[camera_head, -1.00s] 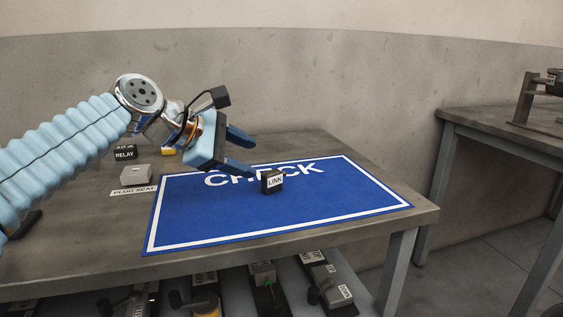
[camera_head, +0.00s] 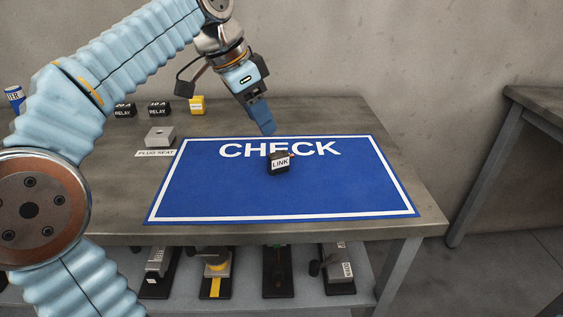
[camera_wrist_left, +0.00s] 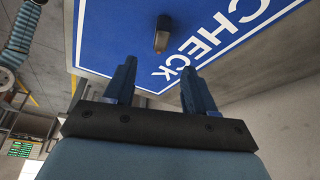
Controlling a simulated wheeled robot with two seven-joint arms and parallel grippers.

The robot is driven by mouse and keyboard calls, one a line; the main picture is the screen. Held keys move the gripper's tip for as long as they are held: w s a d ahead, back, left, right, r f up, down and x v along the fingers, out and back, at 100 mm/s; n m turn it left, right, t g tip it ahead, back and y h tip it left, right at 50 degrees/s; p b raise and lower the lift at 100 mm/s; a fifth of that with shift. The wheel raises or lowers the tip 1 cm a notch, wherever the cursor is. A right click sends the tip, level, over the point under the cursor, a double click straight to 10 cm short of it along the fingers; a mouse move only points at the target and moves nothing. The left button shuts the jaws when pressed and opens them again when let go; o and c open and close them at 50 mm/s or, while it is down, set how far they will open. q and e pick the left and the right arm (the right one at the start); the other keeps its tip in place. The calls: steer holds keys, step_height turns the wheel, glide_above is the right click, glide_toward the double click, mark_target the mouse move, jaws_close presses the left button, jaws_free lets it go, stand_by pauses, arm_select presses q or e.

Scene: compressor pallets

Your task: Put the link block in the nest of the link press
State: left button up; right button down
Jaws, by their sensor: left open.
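The link block (camera_head: 279,163) is a small dark block with a white LINK label. It sits on the blue CHECK mat (camera_head: 200,190), over the lower part of the lettering. My left gripper (camera_head: 265,128) points down just above and behind the block, apart from it. In the left wrist view the gripper (camera_wrist_left: 158,75) has its two fingers spread with nothing between them, and the block (camera_wrist_left: 160,38) lies beyond the fingertips. My right gripper is not in view. I cannot identify the link press or its nest in these frames.
A grey plug seat (camera_head: 160,136), two relay blocks (camera_head: 159,108) and a yellow block (camera_head: 197,104) stand at the back left. Several devices, one with a yellow stripe (camera_head: 216,268), sit on the lower shelf. The mat around the block is clear.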

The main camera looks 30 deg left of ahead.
mark_target(278, 153)
arm_select(q)
steer(key=x, duration=0.9)
steer(key=shift+a+f+b, duration=0.1)
steer(key=shift+f+b, duration=0.1)
steer(key=shift+b, duration=0.2)
jaws_close()
